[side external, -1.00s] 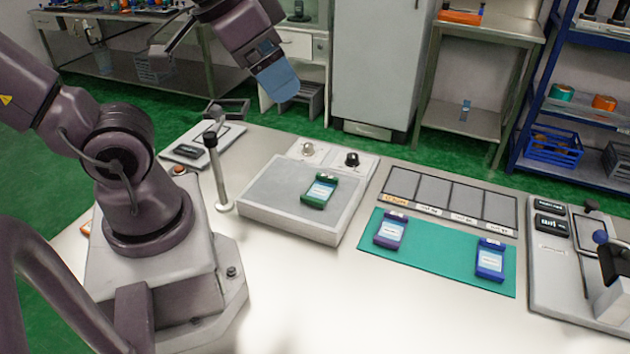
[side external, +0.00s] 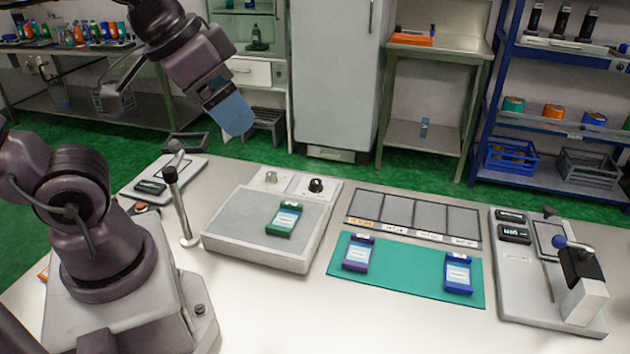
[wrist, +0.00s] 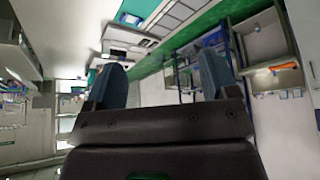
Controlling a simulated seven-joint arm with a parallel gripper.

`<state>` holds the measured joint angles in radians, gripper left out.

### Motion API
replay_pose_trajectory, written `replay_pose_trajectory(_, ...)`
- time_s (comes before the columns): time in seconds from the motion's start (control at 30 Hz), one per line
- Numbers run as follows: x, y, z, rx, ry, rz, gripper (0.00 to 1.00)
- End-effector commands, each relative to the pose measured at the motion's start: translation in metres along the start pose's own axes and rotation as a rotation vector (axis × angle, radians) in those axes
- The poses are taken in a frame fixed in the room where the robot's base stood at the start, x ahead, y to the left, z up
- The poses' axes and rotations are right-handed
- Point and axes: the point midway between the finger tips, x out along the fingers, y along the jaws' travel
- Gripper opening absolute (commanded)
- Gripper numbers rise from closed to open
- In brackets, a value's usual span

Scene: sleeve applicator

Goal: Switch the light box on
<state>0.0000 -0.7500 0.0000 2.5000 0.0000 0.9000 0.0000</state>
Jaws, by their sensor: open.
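The light box (side external: 262,252) is a grey box with a dull grey top panel on the white table. A green labelled cartridge (side external: 284,219) lies on its panel. Along its back strip sit a pale knob (side external: 271,177) and a black knob (side external: 316,185). The panel looks unlit. My gripper (side external: 238,118) is above and behind the box, up and to the left of the knobs, touching nothing. In the wrist view my gripper (wrist: 160,80) shows two blue-grey fingers wide apart with nothing between them.
A teal mat (side external: 405,276) holds a purple cartridge (side external: 357,253) and a blue cartridge (side external: 458,273). A tray with dark compartments (side external: 412,217) lies behind it. A lever device (side external: 540,290) stands at right. A metal post (side external: 180,205) rises left of the box.

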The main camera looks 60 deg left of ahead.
Motion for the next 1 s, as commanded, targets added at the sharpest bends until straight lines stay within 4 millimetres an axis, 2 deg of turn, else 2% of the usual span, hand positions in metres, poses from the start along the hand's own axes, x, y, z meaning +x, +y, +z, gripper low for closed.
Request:
replay_pose_trajectory(0.03,0.0,0.0,0.0,-0.001,0.0,-0.001,0.69)
replay_pose_trajectory(0.1,0.003,-0.002,0.001,-0.009,-0.016,-0.005,0.59)
replay_pose_trajectory(0.23,0.021,-0.009,0.002,-0.04,-0.109,-0.012,0.59)
replay_pose_trajectory(0.47,0.068,-0.039,-0.031,-0.218,-0.294,-0.023,0.59)
replay_pose_trajectory(0.7,0.136,-0.089,-0.066,-0.55,-0.431,-0.086,0.59)
replay_pose_trajectory(1.0,0.24,-0.167,-0.08,-1.04,-0.516,-0.259,0.59)
